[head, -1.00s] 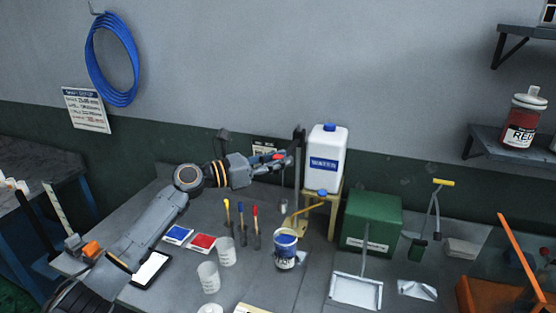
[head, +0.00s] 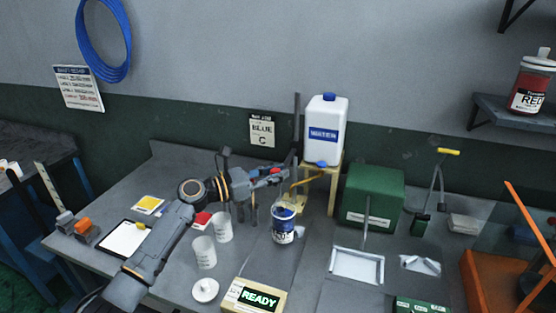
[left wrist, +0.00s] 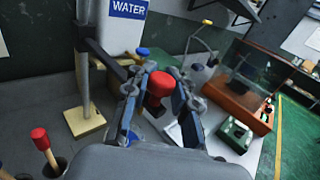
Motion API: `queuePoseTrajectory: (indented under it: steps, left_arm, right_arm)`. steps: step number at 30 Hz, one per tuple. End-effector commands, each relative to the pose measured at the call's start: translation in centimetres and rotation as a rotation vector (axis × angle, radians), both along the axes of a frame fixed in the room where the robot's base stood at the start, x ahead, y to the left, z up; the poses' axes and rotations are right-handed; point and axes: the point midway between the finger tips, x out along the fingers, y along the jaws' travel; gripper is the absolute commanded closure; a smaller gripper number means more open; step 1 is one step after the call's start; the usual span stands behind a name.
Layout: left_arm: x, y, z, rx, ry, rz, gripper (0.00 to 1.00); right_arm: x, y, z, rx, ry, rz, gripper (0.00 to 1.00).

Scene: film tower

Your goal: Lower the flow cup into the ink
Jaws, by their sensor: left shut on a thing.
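My left gripper (head: 280,173) is shut on the red knob (left wrist: 160,82) of the flow cup, seen between the fingers in the left wrist view. The gripper is above the ink can (head: 283,232), a white and blue can with blue ink at its open top. The cup body below the knob is not clearly visible, so I cannot tell whether it touches the ink. My right gripper is out of view.
A white water jug (head: 325,135) stands on a wooden stand behind the can. Two translucent cups (head: 204,252) stand to the left. A READY display (head: 257,297) is in front, and a green box (head: 372,195) is at right.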

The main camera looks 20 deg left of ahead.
Motion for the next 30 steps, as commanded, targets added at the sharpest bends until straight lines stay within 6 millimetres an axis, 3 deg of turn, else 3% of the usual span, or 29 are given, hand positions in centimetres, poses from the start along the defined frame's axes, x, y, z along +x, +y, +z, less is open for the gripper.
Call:
queuePoseTrajectory:
  steps: [1, 3, 9, 24, 25, 28, 30]
  left_arm:
    - [0.0, 0.1, -2.2, -0.001, 0.005, 0.0, 1.0]
    - [0.0, 0.1, -3.7, 0.002, 0.004, 0.002, 1.0]
    - [0.0, 0.2, -6.3, 0.004, 0.003, 0.002, 1.0]
    - [-0.1, 0.2, -7.5, 0.007, 0.009, 0.0, 1.0]
    - [-0.1, 0.2, -7.5, 0.006, 0.01, 0.0, 0.76]
    - [-0.1, 0.1, -7.5, 0.007, 0.009, 0.0, 0.55]
    - [-0.1, 0.1, -7.3, 0.005, 0.006, 0.0, 0.52]
  right_arm:
    - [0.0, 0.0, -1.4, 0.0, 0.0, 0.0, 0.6]
    - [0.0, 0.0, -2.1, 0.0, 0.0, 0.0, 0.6]
    - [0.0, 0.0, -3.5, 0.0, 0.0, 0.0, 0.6]
    - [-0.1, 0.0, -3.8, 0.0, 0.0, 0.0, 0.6]
    - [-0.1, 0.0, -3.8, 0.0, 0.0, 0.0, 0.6]
    - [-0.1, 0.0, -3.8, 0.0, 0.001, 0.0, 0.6]
    - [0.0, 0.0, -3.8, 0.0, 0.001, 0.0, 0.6]
